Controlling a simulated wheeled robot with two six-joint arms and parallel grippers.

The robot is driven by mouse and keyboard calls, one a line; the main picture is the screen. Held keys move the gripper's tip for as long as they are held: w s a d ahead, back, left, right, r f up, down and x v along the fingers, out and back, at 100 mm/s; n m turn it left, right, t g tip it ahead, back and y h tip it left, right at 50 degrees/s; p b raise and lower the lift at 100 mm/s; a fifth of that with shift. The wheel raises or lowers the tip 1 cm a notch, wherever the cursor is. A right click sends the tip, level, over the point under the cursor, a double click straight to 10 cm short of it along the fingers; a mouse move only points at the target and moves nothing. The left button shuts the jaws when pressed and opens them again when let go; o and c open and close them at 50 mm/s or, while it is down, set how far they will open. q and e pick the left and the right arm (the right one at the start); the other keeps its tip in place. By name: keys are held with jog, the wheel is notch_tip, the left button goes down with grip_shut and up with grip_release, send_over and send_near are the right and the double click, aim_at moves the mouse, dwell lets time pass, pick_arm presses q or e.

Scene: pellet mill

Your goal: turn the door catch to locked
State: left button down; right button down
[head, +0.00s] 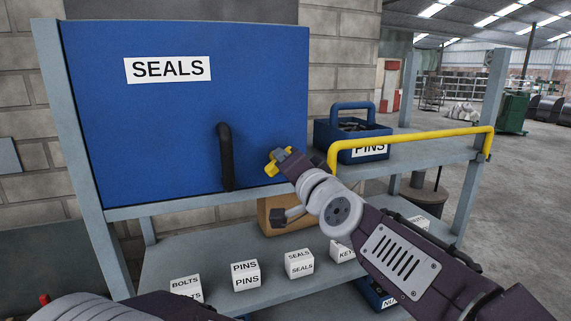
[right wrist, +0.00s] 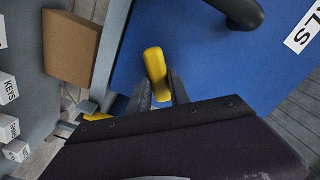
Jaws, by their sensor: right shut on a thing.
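The blue cabinet door (head: 180,120) with the SEALS label is closed flat in its frame. The yellow door catch (head: 271,168) is at the door's lower right, partly covered by my gripper. My right gripper (head: 283,158) is shut on the catch. In the right wrist view the catch (right wrist: 154,62) is a yellow lever between the two fingers (right wrist: 160,92), its rounded end sticking out past them. Its pivot is hidden, so I cannot tell its exact setting. My left gripper is out of view; only part of the left arm shows at the bottom left.
A black door handle (head: 226,157) stands out left of the catch. A blue PINS carrier (head: 345,140) sits on the shelf to the right, behind a yellow rail (head: 410,138). A cardboard box (head: 272,222) and several labelled white boxes (head: 245,275) are on the lower shelf.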

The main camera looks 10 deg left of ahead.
jog(key=shift+f+m+b, duration=0.15)
jog(key=shift+m+b, duration=0.1)
jog(key=shift+m, duration=1.6)
jog(key=shift+f+m+b, duration=0.1)
jog(key=shift+m+b, duration=0.1)
jog(key=shift+m, duration=1.65)
jog(key=c, duration=1.2)
grip_release()
jog(key=shift+w, duration=0.1)
